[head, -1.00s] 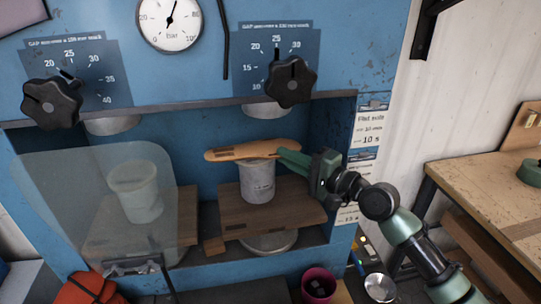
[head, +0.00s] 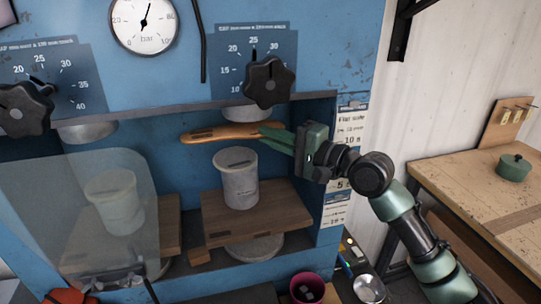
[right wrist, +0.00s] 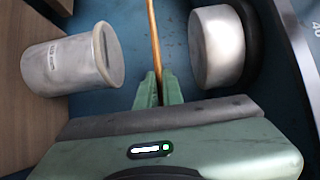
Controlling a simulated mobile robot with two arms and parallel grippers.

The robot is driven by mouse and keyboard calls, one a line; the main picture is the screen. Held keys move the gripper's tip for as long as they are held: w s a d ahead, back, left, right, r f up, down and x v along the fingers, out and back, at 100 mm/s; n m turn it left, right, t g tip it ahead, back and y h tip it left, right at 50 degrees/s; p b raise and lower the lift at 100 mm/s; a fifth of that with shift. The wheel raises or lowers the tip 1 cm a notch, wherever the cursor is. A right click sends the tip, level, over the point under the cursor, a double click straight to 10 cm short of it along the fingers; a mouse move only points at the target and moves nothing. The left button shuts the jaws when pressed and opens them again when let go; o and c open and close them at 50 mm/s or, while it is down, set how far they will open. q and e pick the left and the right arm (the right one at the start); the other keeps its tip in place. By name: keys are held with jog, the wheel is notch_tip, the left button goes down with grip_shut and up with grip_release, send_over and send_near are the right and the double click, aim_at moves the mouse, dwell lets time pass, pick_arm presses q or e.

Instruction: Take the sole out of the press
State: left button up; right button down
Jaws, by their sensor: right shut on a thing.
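The tan sole (head: 222,133) is inside the right bay of the blue press (head: 375,30). It is held above the grey cylindrical block (head: 238,180), with a gap between them, and just below the upper ram (head: 245,113). My right gripper (head: 277,135) is shut on the near right end of the sole. In the right wrist view the sole (right wrist: 154,40) shows edge-on between the fingertips (right wrist: 158,88), with the grey block (right wrist: 70,62) on one side and the ram (right wrist: 217,47) on the other. My left gripper is not in view.
The block stands on a wooden board (head: 285,205) in the bay. A clear shield (head: 60,200) covers the left bay. Black knobs (head: 269,81) sit above the opening. A wooden bench (head: 450,175) with a green round container (head: 514,168) stands at right. A magenta cup (head: 307,287) is below the press.

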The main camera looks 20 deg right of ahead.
jog(key=s+p, duration=1)
jog(key=s, duration=0.9)
jog(key=shift+s+d+r, duration=0.15)
jog(key=shift+s, duration=0.2)
